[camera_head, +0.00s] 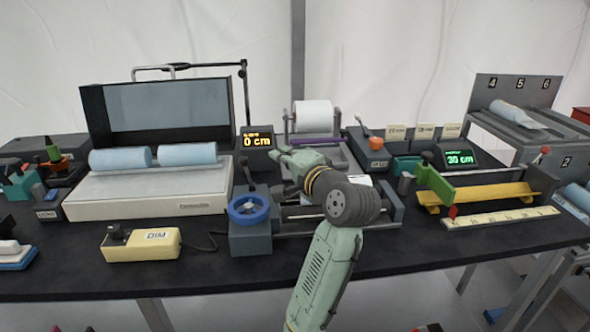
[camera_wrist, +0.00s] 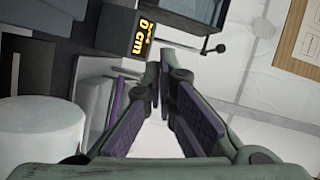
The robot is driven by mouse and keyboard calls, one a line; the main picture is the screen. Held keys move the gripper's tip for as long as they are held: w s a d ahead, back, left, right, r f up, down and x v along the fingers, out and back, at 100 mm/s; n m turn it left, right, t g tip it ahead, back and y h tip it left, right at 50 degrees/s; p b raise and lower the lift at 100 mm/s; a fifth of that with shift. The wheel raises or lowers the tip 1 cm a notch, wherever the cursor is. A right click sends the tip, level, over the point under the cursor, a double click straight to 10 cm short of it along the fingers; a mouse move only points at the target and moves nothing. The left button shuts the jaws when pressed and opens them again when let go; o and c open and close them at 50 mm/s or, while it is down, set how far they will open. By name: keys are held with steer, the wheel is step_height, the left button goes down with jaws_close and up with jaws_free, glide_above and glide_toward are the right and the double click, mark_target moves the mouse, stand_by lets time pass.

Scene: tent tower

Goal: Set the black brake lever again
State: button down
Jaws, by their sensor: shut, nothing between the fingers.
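A dark lever (camera_head: 247,174) stands up behind the blue handwheel (camera_head: 248,208) on the grey winding unit; it may be the black brake lever, but it is small here. Another black-knobbed lever (camera_head: 427,157) stands by the green stop at the right, and I cannot tell for sure which is the brake. My gripper (camera_head: 281,152) is above the unit, right of the first lever, pointing left and back. In the wrist view my gripper (camera_wrist: 162,58) has its purple-padded fingers brought together at the tips, with nothing between them. Neither lever shows clearly in the wrist view.
A display (camera_head: 257,140) reading 0 cm stands behind my gripper, and it also shows in the wrist view (camera_wrist: 143,36). A white paper roll (camera_head: 314,116) is behind. A light box (camera_head: 150,194) with blue rolls is left. A yellow DIM box (camera_head: 141,244) sits in front.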

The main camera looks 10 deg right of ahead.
mark_target(248, 172)
steer(key=a+b, duration=0.1)
steer(key=a, duration=0.1)
steer(key=a+f, duration=0.1)
steer(key=a, duration=0.1)
steer(key=shift+w+f+b, duration=0.1)
steer(key=shift+w+b, duration=0.05)
steer(key=shift+b, duration=0.25)
steer(key=shift+a+r+p, duration=0.25)
steer(key=shift+a+p, duration=0.3)
steer(key=shift+p, duration=0.05)
steer(key=shift+a+r+p, duration=0.25)
steer(key=shift+a+p, duration=0.25)
steer(key=shift+p, duration=0.05)
steer(key=shift+a+f, duration=0.1)
steer(key=shift+a, duration=0.2)
steer(key=shift+d, duration=0.1)
